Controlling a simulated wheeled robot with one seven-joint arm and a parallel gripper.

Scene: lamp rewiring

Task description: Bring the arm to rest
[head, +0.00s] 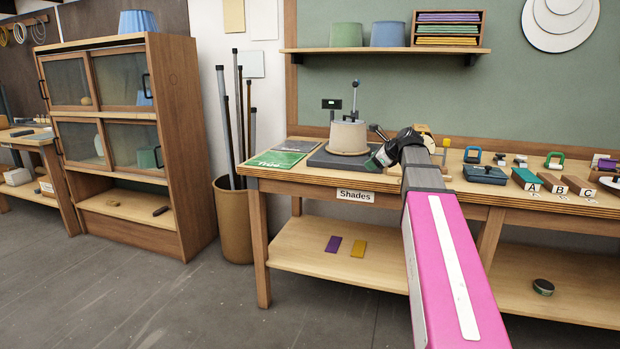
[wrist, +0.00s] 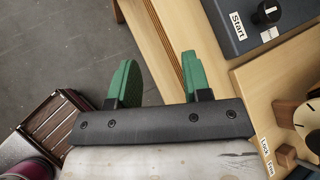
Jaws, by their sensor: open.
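My arm (head: 450,265) reaches forward over the workbench in the head view, with a long pink link and a grey wrist. My gripper (head: 378,160) is at the bench's front edge, just right of the drum-shaped shade on its dark base. In the wrist view my gripper (wrist: 158,75) shows two green fingers spread apart with nothing between them. Bare floor and the bench's wooden edge show beyond the fingers. The arm's far end partly hides the bench top behind it.
The workbench (head: 325,187) carries a beige drum shade (head: 348,138), a green booklet (head: 275,159) and lettered blocks (head: 560,183). A cabinet (head: 180,130) and a bin of rods (head: 233,225) stand left. Floor at front left is clear.

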